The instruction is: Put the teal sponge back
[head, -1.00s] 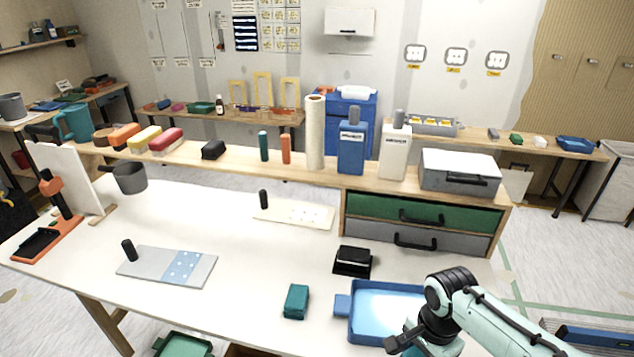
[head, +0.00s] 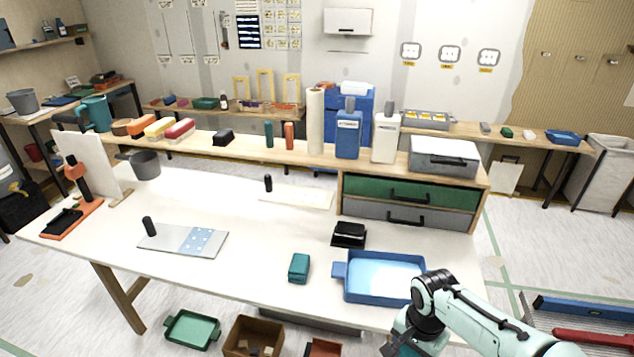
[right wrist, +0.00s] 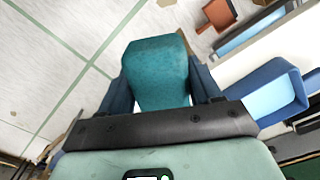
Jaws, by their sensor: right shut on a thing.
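My right gripper (head: 404,340) is at the bottom right of the head view, low beside the front edge of the table. In the right wrist view it is shut on a teal sponge (right wrist: 158,72), a rounded block between the two dark blue fingers. Floor shows behind the sponge. A bit of it shows under the gripper in the head view (head: 402,351). A second, smaller teal block (head: 299,268) lies on the white table, left of the blue tray (head: 340,287). My left gripper is not in view.
The blue tray, also in the right wrist view (right wrist: 291,80), holds pale liquid near the table's front edge. A green bin (head: 192,329) is on the floor.

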